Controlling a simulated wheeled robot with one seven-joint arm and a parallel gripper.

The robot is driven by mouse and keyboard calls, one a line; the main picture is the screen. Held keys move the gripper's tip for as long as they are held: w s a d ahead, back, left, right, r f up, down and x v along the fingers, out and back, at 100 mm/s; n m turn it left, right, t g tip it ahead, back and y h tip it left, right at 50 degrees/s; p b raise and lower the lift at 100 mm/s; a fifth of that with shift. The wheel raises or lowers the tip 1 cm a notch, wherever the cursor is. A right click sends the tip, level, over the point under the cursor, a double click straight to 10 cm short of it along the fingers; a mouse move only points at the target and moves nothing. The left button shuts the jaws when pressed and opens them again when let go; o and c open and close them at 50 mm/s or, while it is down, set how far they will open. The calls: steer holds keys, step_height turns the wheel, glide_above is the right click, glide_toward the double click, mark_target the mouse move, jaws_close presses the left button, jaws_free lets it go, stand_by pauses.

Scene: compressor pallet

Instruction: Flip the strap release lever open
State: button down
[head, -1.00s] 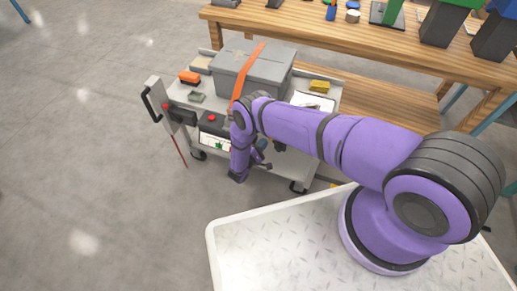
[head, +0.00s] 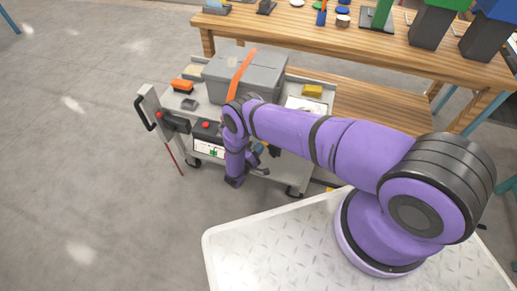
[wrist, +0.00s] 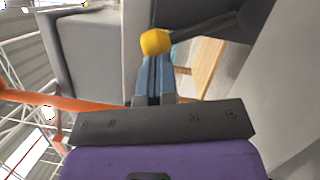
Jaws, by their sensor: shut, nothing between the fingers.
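A dark lever arm (wrist: 205,28) with a yellow knob (wrist: 155,42) shows in the wrist view, in front of a grey surface. The knob sits right at the tips of my gripper (wrist: 154,62); I cannot tell whether they touch. The gripper's blue-grey fingers are shut together with nothing between them. The orange strap (head: 240,72) runs over the grey case (head: 268,78) on the cart; it also crosses the left of the wrist view (wrist: 60,101). In the head view my purple arm hides much of the cart's near side around the lever.
The grey cart (head: 297,172) also carries an orange block (head: 182,86), a yellow block (head: 312,91) and a small dark block (head: 188,104). Its handle (head: 147,108) stands at the left. A wooden bench (head: 345,45) stands behind. The floor at the left is clear.

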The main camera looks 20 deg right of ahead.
steer(key=shift+r, duration=0.1)
steer(key=s+d+r+m+g+y, duration=0.1)
steer(key=s+d+r+m+y, duration=0.1)
steer(key=s+d+m, duration=0.3)
steer(key=shift+d+m+g+y, duration=0.3)
steer(key=shift+d+m, duration=0.7)
steer(key=shift+m, duration=1)
